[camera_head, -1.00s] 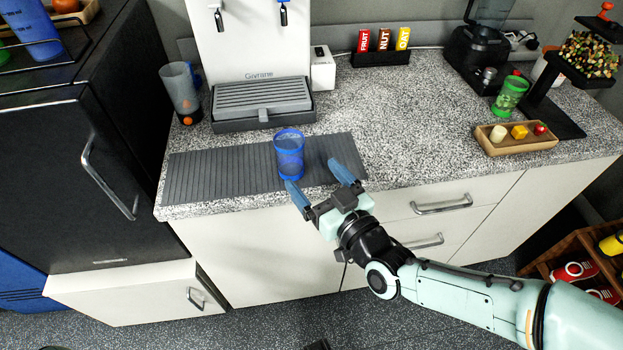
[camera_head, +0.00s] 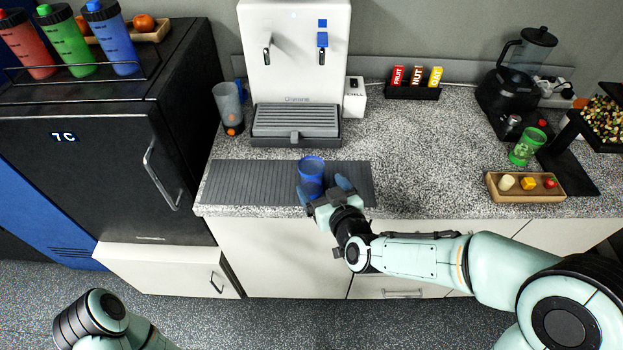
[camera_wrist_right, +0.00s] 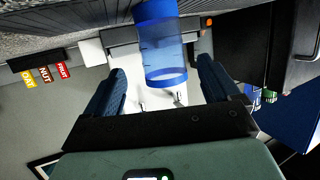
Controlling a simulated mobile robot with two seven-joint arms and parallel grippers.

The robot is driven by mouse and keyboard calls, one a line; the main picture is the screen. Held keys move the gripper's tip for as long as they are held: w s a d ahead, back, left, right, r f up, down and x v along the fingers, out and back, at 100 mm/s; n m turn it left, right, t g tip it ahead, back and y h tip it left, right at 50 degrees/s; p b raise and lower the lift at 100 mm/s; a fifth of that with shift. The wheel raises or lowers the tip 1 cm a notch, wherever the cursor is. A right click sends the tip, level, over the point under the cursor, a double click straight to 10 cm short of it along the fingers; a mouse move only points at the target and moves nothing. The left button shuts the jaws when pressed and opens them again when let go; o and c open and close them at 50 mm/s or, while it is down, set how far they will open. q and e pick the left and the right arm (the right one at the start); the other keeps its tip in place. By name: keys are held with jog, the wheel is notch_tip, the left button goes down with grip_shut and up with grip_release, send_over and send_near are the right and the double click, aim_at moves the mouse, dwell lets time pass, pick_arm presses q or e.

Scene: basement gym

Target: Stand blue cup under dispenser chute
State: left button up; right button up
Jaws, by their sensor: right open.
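The blue cup (camera_head: 311,172), see-through, stands upright on the grey ribbed mat (camera_head: 240,184) near the counter's front edge. My right gripper (camera_head: 325,190) is open at the cup's near side. In the right wrist view the cup (camera_wrist_right: 165,62) appears upside down between the two blue fingers, with gaps on both sides. A dispenser with a clear hopper of multicoloured pieces (camera_head: 604,122) stands at the far right, cut by the picture edge; its chute is not clear. My left arm shows at lower left, but its gripper is out of view.
A green cup (camera_head: 526,147) stands left of the hopper dispenser's black base (camera_head: 572,176). A wooden tray (camera_head: 525,194) with small blocks lies in front. A white two-tap machine (camera_head: 295,50) stands behind the mat, a grey cup (camera_head: 229,108) to its left. Counter between mat and tray is clear.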

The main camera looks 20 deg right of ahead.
aim_at(316, 182)
jog(key=x, duration=0.6)
jog(key=shift+w+a+f, duration=0.2)
jog(key=shift+w+f, duration=0.05)
jog(key=shift+w, duration=0.05)
jog(key=c, duration=1.1)
jog(key=shift+c, duration=0.2)
